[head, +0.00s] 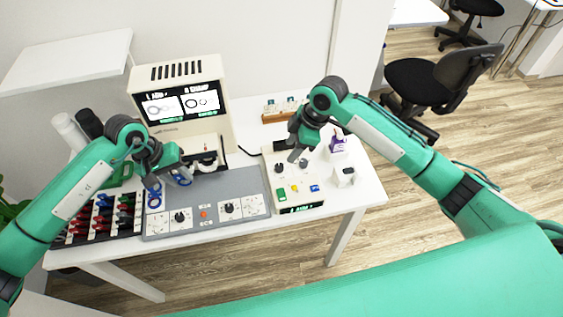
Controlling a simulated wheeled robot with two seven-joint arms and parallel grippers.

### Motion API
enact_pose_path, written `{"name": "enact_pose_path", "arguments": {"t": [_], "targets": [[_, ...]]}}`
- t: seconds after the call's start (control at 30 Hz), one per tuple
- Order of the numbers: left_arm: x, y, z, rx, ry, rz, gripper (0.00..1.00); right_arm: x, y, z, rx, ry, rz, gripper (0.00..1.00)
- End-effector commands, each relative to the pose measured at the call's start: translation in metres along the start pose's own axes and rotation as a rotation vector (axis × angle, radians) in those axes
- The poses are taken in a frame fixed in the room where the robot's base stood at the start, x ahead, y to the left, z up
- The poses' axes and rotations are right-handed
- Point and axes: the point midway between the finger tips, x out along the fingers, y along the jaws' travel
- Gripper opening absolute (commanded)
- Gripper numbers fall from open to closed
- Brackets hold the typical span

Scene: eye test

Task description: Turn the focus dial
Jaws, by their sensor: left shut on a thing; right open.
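A grey console (245,185) on the white table carries two black dials, one on the left (180,217) and one on the right (229,208), each on a white panel. A white control box (288,207) to its right has small black knobs (279,168). I cannot read which one is the focus dial. My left gripper (160,181) is over the console's left end, shut on a small blue-rimmed thing (154,200), apart from the dials. My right gripper (294,155) is open and empty above the control box's far part, near its knobs.
A cream machine (219,97) with a lit screen stands behind the console. A rack (99,222) of red, blue and dark pieces is at the left. A purple-and-white box (337,144) and a small white block (344,176) stand at the right. The table's front right is clear.

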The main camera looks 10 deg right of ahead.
Motion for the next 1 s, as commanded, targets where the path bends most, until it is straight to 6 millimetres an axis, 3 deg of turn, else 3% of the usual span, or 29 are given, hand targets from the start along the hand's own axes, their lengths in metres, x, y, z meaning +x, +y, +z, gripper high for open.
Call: {"name": "enact_pose_path", "arguments": {"t": [0.2, 0.4, 0.83, 1.0], "targets": [[0.000, 0.000, 0.000, 0.000, 0.000, 0.000, 0.12, 0.046, 0.000, 0.000, 0.003, 0.001, -0.002, 0.47], [0.000, 0.000, 0.000, 0.000, 0.000, 0.000, 0.12, 0.074, 0.000, 0.000, 0.003, 0.000, 0.000, 0.47], [0.000, 0.000, 0.000, 0.000, 0.000, 0.000, 0.12, 0.084, 0.000, 0.000, 0.002, 0.001, 0.002, 0.47], [0.000, 0.000, 0.000, 0.000, 0.000, 0.000, 0.12, 0.084, 0.000, 0.000, 0.002, 0.001, 0.002, 0.15]]}}
